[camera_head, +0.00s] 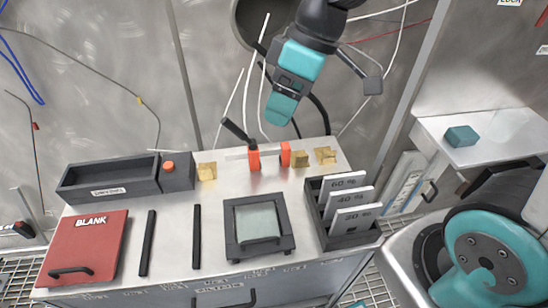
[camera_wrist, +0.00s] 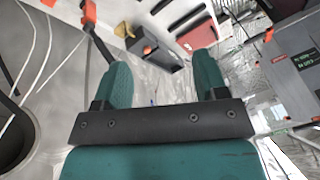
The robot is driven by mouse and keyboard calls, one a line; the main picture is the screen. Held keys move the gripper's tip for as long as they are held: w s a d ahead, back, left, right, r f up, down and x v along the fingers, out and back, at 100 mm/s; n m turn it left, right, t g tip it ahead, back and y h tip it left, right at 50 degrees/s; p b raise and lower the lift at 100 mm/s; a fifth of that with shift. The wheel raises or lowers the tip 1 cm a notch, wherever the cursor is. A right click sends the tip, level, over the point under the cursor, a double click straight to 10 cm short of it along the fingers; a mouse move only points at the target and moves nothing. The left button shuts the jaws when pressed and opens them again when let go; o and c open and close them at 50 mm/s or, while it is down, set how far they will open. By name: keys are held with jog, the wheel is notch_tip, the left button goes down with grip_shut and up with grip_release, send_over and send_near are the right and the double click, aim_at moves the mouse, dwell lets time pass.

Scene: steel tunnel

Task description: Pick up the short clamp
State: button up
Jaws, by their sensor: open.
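A clamp (camera_head: 254,157) with two orange jaws, a pale bar and a black handle rests at the back of the steel workbench. It is the only clamp I can make out. It also shows in the wrist view (camera_wrist: 89,11), cut off at the top left edge. My gripper (camera_head: 279,110) is teal and hangs above and behind the clamp, apart from it. In the wrist view my gripper (camera_wrist: 163,76) is open, with two teal fingers wide apart and nothing between them.
Brass-coloured blocks (camera_head: 299,159) stand beside the clamp. A dark tray (camera_head: 105,187) and a red BLANK panel (camera_head: 83,250) are at left. A frame (camera_head: 238,246) and a rack of numbered plates (camera_head: 339,242) stand at front right. White cables hang behind the bench.

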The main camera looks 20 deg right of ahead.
jog(key=w+d+f+n+b, duration=0.2)
jog(key=w+d+f+n, duration=0.15)
jog(key=w+f, duration=0.55)
jog(key=n+b, duration=0.1)
jog(key=n, duration=0.1)
send_near(265, 155)
jog(key=shift+t, duration=0.4)
jog(key=shift+p+x, duration=0.85)
jog(key=shift+x, duration=4.3)
jog(key=shift+s+d, duration=0.1)
grip_shut()
